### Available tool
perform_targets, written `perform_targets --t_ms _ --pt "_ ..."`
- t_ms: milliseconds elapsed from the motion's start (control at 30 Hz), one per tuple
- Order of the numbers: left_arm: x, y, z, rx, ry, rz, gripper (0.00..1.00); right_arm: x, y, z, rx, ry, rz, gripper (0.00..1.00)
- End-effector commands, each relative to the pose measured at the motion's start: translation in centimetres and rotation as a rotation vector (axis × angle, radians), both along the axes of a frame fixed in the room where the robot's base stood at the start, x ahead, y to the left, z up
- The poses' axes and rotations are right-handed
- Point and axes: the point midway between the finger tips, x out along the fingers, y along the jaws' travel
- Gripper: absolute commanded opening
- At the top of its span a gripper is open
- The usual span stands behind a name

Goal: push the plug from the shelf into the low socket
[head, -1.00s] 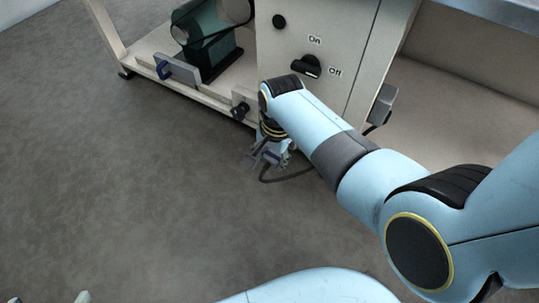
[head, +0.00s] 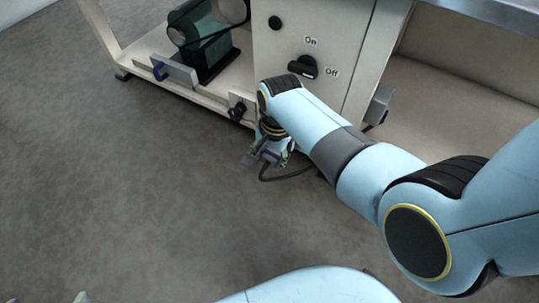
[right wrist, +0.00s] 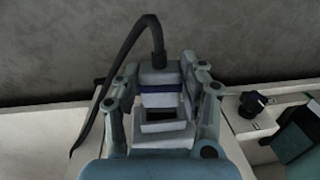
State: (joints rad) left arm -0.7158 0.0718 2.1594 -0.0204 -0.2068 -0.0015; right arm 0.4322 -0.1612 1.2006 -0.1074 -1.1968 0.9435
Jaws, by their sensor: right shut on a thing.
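My right gripper (head: 266,154) is low beside the front of the beige machine cabinet, partly covered by my own wrist. In the right wrist view my right gripper (right wrist: 163,88) is shut on the plug (right wrist: 159,76), a pale grey block with a dark blue band. A black cable leaves the plug and bends down to the left. In the head view the plug is too small and covered to make out clearly.
A switch (head: 303,67) marked On and Off is on the cabinet (head: 330,35). A black knob on a plate (head: 237,110) is left of my right wrist. A grey box (head: 378,105) juts from the cabinet's right side. The grey floor (head: 130,210) is clear.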

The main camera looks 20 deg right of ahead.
Motion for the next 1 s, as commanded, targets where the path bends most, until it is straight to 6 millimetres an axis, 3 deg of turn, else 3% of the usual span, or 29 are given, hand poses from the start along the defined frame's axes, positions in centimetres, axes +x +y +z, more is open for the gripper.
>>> perform_targets --t_ms 1000 --pt "0.19 0.00 0.57 0.000 -0.007 0.000 0.70 0.42 -0.46 0.03 0.000 -0.001 0.000 0.06"
